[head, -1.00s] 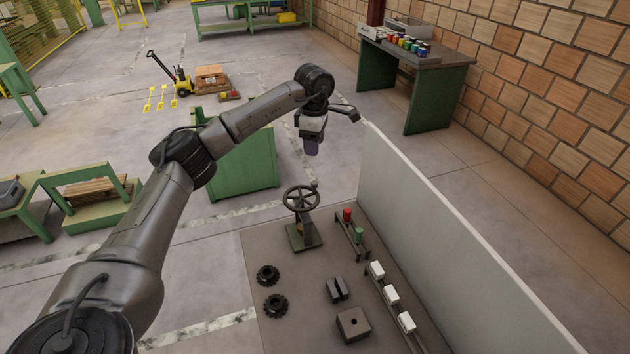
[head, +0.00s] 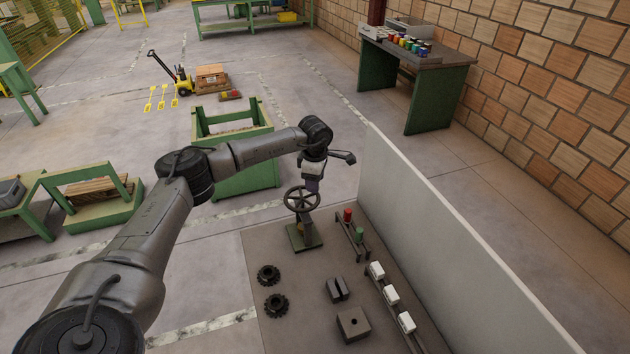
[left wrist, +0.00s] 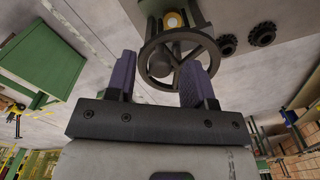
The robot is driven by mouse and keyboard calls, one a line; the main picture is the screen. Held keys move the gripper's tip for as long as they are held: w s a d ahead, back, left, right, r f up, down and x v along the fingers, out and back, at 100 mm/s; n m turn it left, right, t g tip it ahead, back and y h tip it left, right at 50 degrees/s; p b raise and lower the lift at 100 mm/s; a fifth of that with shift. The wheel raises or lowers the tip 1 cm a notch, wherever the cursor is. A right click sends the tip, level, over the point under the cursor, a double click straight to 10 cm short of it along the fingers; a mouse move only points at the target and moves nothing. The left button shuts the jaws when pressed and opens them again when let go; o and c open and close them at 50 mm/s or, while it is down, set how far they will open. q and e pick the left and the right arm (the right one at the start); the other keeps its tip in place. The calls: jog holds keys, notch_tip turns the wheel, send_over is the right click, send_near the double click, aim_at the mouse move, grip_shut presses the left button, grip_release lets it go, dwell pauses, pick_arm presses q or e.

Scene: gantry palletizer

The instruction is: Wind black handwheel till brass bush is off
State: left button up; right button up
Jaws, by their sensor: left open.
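The black handwheel (head: 301,199) stands upright on a green-based stand (head: 304,236) on the dark bench. My left gripper (head: 312,186) is just above and behind the wheel's top right, pointing down. In the left wrist view the open fingers of my left gripper (left wrist: 160,82) are on either side of part of the wheel, and a round dark knob (left wrist: 158,63) shows between them. I cannot tell whether the fingers touch the wheel. The brass bush (left wrist: 174,19) shows as a yellow ring beyond the wheel. My right gripper is not in view.
Two black gears (head: 270,275), dark blocks (head: 353,324) and a rack with white blocks (head: 391,295) share the bench. A red button (head: 348,215) and a green button (head: 360,234) sit right of the wheel. A pale panel (head: 440,225) borders the bench.

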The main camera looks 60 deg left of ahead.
pick_arm(q)
jog(key=shift+f, duration=0.2)
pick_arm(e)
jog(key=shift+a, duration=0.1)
pick_arm(q)
jog(key=shift+c, duration=0.3)
grip_shut()
jog(key=shift+d, duration=0.1)
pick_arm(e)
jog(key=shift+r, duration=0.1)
